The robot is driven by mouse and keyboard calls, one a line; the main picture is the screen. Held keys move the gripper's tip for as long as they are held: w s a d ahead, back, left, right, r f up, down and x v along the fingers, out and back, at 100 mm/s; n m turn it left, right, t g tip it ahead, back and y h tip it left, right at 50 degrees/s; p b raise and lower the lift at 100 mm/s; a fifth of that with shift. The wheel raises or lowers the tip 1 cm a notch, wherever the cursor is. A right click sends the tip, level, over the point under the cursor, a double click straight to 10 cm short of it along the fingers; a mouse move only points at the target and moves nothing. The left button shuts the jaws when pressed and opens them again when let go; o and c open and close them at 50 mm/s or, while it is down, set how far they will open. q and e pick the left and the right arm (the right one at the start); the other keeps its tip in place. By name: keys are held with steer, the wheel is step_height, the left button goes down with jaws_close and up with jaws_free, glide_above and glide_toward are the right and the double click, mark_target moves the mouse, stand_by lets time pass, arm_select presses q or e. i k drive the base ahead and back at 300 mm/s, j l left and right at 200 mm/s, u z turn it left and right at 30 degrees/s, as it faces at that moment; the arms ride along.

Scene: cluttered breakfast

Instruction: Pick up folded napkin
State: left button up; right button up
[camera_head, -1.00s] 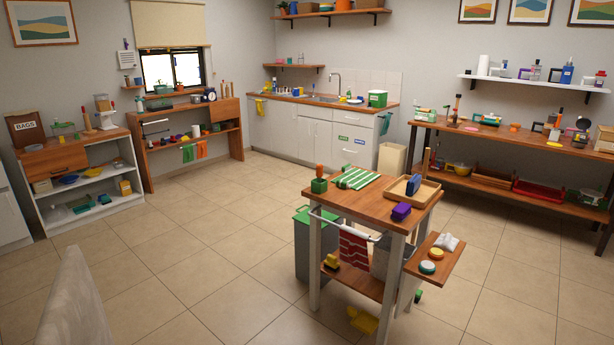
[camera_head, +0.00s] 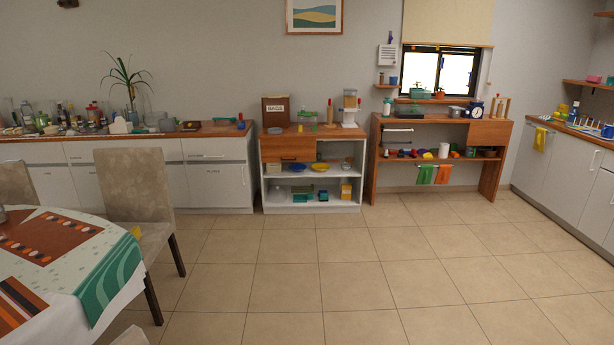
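No folded napkin can be made out for sure. A dining table with a white and green cloth (camera_head: 105,270) shows at the lower left. On it lie a brown patterned mat (camera_head: 48,236) and, at the left picture edge, a dark and orange striped cloth (camera_head: 15,308), cut off by the frame. I cannot tell if this striped cloth is folded or is a napkin. Neither of my grippers is in view.
A beige chair (camera_head: 138,185) stands at the table's far side, another (camera_head: 14,184) left of it. A cluttered counter (camera_head: 105,150), a white shelf unit (camera_head: 310,185) and a wooden bench (camera_head: 440,135) line the wall. The tiled floor (camera_head: 370,265) is clear.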

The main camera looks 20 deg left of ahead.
mark_target(136, 232)
steer(key=i+j+u, duration=0.1)
steer(key=i+u, duration=0.7)
steer(key=u, duration=0.15)
steer(key=i+l+u, duration=0.3)
steer(key=u, duration=0.2)
steer(key=i+l+u, duration=0.6)
steer(key=i+l+z, duration=0.4)
steer(key=i+z, duration=0.2)
steer(key=i, duration=0.25)
steer(key=i+z, duration=0.3)
steer(key=i, duration=0.15)
steer(key=i+l+u, duration=0.1)
steer(key=i, duration=0.35)
steer(key=i+l+u, duration=0.1)
steer(key=i, duration=0.35)
steer(key=i+l+u, duration=0.1)
steer(key=i, duration=0.4)
steer(key=l, duration=0.1)
